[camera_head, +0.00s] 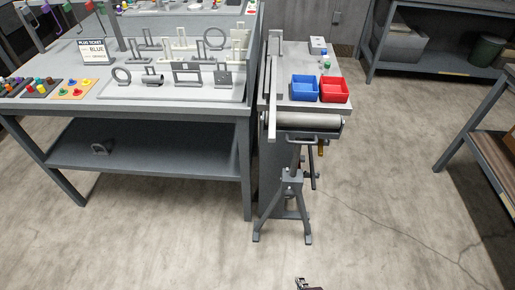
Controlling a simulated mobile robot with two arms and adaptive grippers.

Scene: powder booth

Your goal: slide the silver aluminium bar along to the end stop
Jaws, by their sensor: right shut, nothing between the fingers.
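A long, thin silver bar (272,122) lies lengthwise along the left side of the narrow grey bench (295,62). Its near end sticks out past the bench's front roller (310,120). A light upright piece stands at the bench's far left, near the bar's far end; I cannot tell if it is the end stop or if the bar touches it. My right gripper (309,284) shows only partly at the bottom edge, low over the floor and well short of the bench. It is shut and empty. My left gripper is out of view.
A blue bin (305,87) and a red bin (333,89) stand on the bench, right of the bar. A tripod stand (290,195) is below its front. A larger table (125,110) with metal parts is close on the left. Open floor lies in front and right.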

